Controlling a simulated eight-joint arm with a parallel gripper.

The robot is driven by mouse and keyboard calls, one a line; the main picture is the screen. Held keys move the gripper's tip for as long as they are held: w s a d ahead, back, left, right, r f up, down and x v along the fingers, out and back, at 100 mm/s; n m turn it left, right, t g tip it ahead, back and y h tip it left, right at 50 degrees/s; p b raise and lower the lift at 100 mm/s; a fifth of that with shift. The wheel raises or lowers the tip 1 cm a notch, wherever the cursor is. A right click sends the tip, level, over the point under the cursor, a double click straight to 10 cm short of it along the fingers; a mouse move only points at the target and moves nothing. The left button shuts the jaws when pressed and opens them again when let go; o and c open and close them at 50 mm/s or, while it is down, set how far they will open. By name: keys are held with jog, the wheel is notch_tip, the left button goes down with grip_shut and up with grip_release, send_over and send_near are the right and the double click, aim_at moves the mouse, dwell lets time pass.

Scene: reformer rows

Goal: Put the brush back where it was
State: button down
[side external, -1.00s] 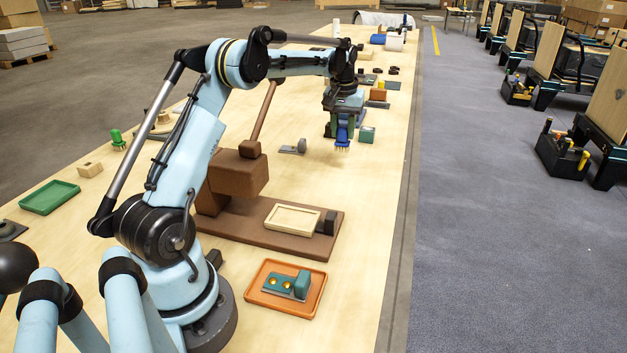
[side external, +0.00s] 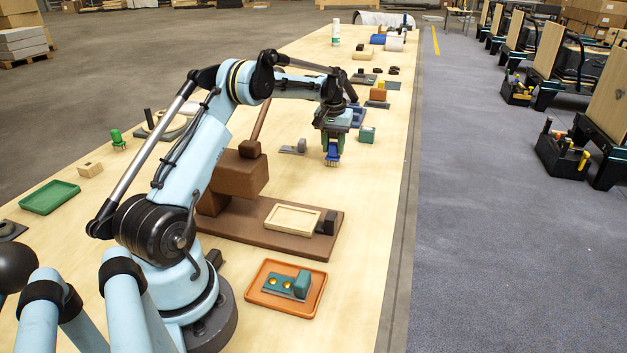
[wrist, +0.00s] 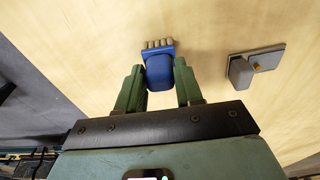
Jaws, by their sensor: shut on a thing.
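The blue brush (side external: 333,155) with pale bristles is held under my gripper (side external: 332,142), bristles pointing down. The wrist view shows its blue body (wrist: 160,74) between the two green fingers of my gripper (wrist: 159,88), which are shut on it. The brush is over the bare pale tabletop; I cannot tell whether the bristles touch it. A grey plate with an upright block (side external: 295,147) lies to the left of the brush, apart from it. It also shows at the right in the wrist view (wrist: 255,62).
A brown press (side external: 236,173) on a brown base (side external: 262,235) stands nearer. An orange tray (side external: 264,299) is in front. The table's right edge (side external: 401,180) is close.

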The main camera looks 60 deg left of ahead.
jog(key=shift+f, duration=0.15)
jog(key=c, duration=0.7)
grip_release()
jog(key=shift+c, duration=0.2)
notch_tip(320, 180, up, 12)
jog(key=s+d, duration=0.1)
jog(key=d+r+m+t, duration=0.15)
jog(key=d+r, duration=0.25)
jog(key=d, duration=0.4)
jog(key=s+d+r+m+t, duration=0.1)
jog(key=s+d+r+m, duration=0.2)
jog(key=d, duration=0.7)
jog(key=s+d+f+m+t, duration=0.2)
jog(key=s+d+f, duration=0.2)
jog(key=s+d, duration=0.3)
jog(key=s+d+f+m+t+h, duration=0.1)
jog(key=s+d+f+m, duration=0.1)
jog(key=s+d+f, duration=0.2)
jog(key=s+d, duration=0.3)
jog(key=shift+f+t, duration=0.35)
jog(key=shift+f, duration=0.05)
